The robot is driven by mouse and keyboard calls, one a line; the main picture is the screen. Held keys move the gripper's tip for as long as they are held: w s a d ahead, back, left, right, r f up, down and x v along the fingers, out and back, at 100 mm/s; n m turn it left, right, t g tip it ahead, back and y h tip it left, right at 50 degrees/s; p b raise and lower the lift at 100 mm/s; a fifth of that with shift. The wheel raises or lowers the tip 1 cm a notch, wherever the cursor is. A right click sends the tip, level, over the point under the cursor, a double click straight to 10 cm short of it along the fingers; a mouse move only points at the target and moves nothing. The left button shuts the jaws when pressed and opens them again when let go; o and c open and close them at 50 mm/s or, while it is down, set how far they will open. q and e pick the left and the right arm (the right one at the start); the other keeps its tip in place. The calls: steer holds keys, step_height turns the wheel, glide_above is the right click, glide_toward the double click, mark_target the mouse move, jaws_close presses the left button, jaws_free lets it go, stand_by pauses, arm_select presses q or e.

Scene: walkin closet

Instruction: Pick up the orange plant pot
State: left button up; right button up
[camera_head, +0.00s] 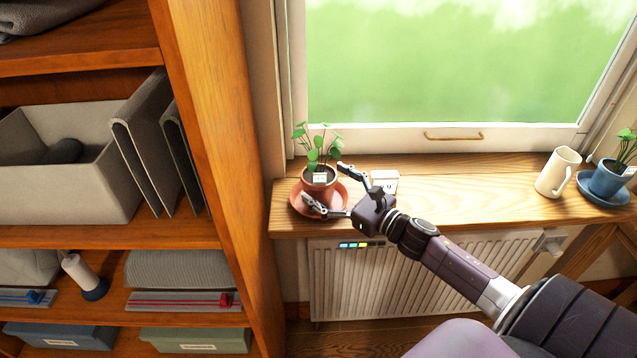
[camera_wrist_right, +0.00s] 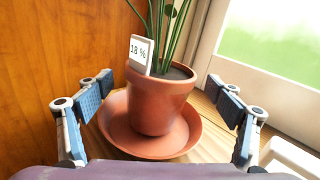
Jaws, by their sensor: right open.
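The orange plant pot (camera_head: 318,184) stands upright on an orange saucer (camera_head: 341,198) at the left end of the wooden windowsill. It holds a green plant and a small white tag. In the right wrist view the pot (camera_wrist_right: 158,108) sits on its saucer (camera_wrist_right: 118,130), and the tag (camera_wrist_right: 140,54) reads 18 %. My right gripper (camera_head: 326,188) is open, with its fingers reaching toward the pot from the right. In the right wrist view the open fingers (camera_wrist_right: 165,110) are on either side of the pot, with gaps to it. My left gripper is not in view.
A small white box (camera_head: 385,181) lies on the sill (camera_head: 460,198) close behind my right gripper. A cream mug (camera_head: 558,172) and a blue pot (camera_head: 607,178) stand at the sill's right. A wooden shelf unit (camera_head: 215,150) rises left of the pot; a radiator (camera_head: 420,275) is below.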

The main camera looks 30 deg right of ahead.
steer(key=shift+x, duration=1.1)
steer(key=c, duration=1.7)
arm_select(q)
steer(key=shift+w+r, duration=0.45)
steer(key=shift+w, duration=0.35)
arm_select(e)
steer(key=shift+w+r, duration=0.1)
steer(key=shift+c, duration=0.5)
steer(key=shift+r, duration=0.1)
